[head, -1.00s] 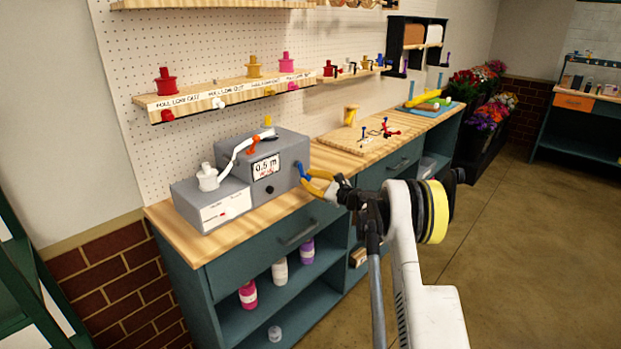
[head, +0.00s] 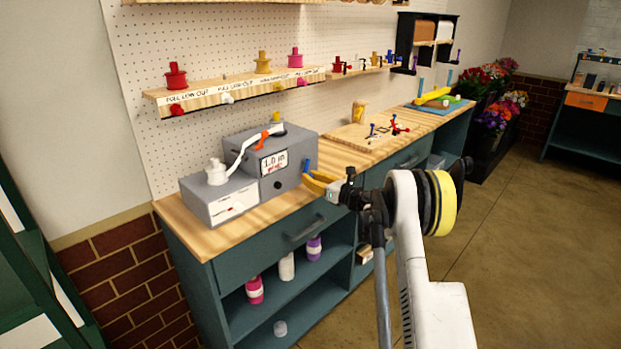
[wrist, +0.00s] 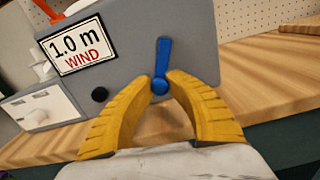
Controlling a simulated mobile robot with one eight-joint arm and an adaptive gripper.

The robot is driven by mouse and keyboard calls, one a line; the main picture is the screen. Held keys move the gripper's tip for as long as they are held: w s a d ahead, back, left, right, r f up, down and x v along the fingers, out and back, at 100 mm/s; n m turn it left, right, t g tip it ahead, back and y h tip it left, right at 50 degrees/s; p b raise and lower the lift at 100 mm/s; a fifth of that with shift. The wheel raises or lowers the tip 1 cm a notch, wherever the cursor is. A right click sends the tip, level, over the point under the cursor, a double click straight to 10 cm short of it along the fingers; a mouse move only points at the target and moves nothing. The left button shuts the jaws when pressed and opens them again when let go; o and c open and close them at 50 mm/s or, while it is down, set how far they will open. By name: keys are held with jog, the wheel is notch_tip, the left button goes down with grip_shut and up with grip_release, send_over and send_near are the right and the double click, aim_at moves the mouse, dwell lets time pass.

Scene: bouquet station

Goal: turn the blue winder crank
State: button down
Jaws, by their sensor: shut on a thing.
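The grey winder box (head: 270,160) stands on the wooden counter, with a lower grey box holding a white spool (head: 216,172) at its left. A white ribbon runs from the spool up to the winder past an orange part. The winder's label (wrist: 77,49) reads 1.0 m WIND. The blue crank (wrist: 163,60) is on the winder's side face; its arm points up in the wrist view, and it also shows in the head view (head: 307,165). My gripper (wrist: 160,84) has its yellow fingertips shut on the crank's lower round end.
A black knob (wrist: 99,94) sits left of the crank. A shelf with ribbon spools (head: 240,90) hangs on the pegboard above. A wooden board (head: 350,137) with small tools lies to the right. The counter's front edge passes beneath my gripper.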

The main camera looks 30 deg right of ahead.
jog(key=shift+r, duration=0.15)
dwell(0.3)
jog(key=c, duration=1.3)
grip_release()
jog(key=v, duration=1.2)
